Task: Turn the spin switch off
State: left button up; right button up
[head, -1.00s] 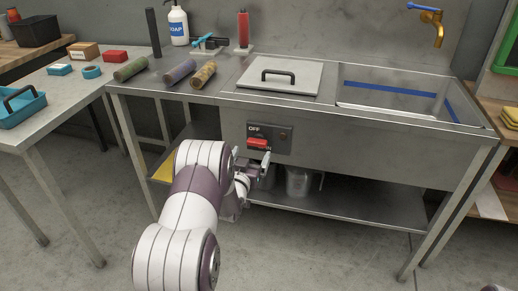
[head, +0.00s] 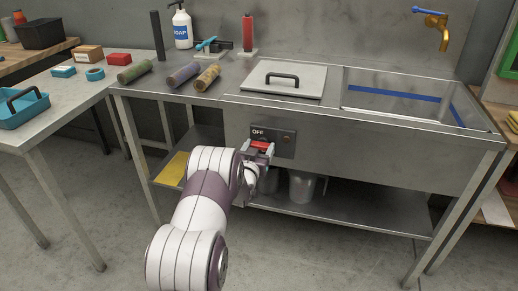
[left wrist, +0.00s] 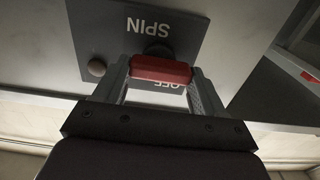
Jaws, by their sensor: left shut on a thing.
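The spin switch has a red handle (head: 262,146) on a grey panel (head: 287,143) on the front of the steel sink bench. OFF is printed at the panel's top in the head view. My left gripper (head: 260,150) is at the panel, shut on the red handle. In the left wrist view its two fingers (left wrist: 160,84) stand at both ends of the red handle (left wrist: 160,69). That view shows SPIN upside down beyond the handle and OFF partly hidden behind it. The handle's exact setting is hard to tell. My right gripper is not in view.
A round knob (left wrist: 97,67) sits on the panel beside the switch. A lower shelf (head: 350,212) holds metal pots (head: 302,186) under the bench. A lidded well (head: 310,78) and a sink basin (head: 400,100) are above. The floor in front is clear.

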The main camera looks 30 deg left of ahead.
pick_arm(q)
jog(key=m+b, duration=0.1)
jog(key=m, duration=0.3)
jog(key=shift+d+m+b, duration=0.1)
jog(key=shift+m+b, duration=0.3)
jog(key=m+b, duration=0.1)
jog(key=m, duration=0.3)
jog(key=shift+d+m+b, duration=0.1)
jog(key=shift+m+b, duration=0.2)
jog(key=shift+b, duration=0.05)
jog(key=m+b, duration=0.2)
jog(key=m, duration=0.2)
jog(key=shift+d+f+m, duration=0.1)
jog(key=shift+f+m, duration=0.05)
jog(key=shift+m, duration=0.15)
jog(key=shift+m+b, duration=0.75)
jog(key=shift+m, duration=1.35)
jog(key=o, duration=1)
jog(key=shift+w, duration=0.1)
jog(key=shift+o, duration=0.2)
